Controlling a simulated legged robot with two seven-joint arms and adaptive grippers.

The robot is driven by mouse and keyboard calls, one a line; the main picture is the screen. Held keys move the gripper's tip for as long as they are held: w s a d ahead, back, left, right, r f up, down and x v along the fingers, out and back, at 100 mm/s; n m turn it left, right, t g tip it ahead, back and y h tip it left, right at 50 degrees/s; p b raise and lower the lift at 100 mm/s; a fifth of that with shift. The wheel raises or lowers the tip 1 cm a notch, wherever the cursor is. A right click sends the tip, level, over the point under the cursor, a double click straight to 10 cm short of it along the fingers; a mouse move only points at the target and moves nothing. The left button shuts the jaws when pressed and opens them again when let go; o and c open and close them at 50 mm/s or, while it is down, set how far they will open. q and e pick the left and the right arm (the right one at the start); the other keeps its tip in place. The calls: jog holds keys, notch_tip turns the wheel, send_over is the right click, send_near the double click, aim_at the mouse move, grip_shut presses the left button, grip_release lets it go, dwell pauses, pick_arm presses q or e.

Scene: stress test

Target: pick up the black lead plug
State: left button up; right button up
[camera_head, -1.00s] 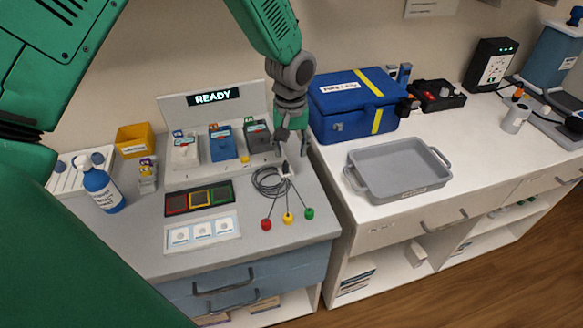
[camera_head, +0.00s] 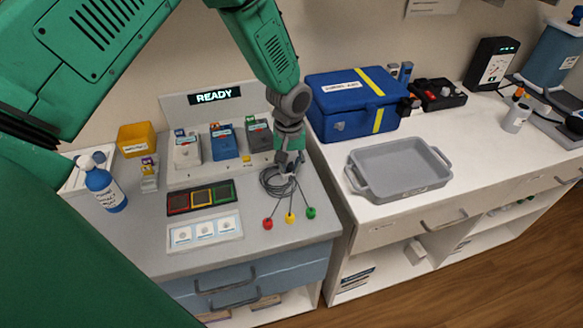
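A grey lead cable (camera_head: 273,186) lies coiled on the grey cabinet top, with red (camera_head: 267,223), yellow (camera_head: 290,217) and green (camera_head: 311,212) ends fanned towards the front. My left gripper (camera_head: 290,164) points down over the right side of the coil, at the lead's plug end. Its fingers look apart. The black lead plug is small and mostly hidden at the fingertips, so I cannot tell whether they touch it. My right gripper is not in view.
A console with a READY display (camera_head: 214,96) and several small devices stands just behind. A blue case (camera_head: 350,112) and a grey tray (camera_head: 400,168) are on the white counter to the right.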

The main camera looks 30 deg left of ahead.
pick_arm(q)
jog(key=shift+a+f, duration=0.3)
jog(key=shift+a, duration=0.6)
grip_shut()
jog(key=shift+w+d+r, duration=0.15)
jog(key=shift+d+r, duration=0.05)
jog(key=shift+d, duration=0.4)
jog(key=shift+d+r, duration=0.1)
jog(key=shift+r, duration=0.25)
notch_tip(320, 180, up, 8)
jog(key=a, duration=0.1)
jog(key=w+a+m+b, duration=0.2)
jog(key=w+a+m, duration=0.7)
jog(key=a, duration=0.7)
jog(key=shift+w+r, duration=0.2)
jog(key=shift+w, duration=0.85)
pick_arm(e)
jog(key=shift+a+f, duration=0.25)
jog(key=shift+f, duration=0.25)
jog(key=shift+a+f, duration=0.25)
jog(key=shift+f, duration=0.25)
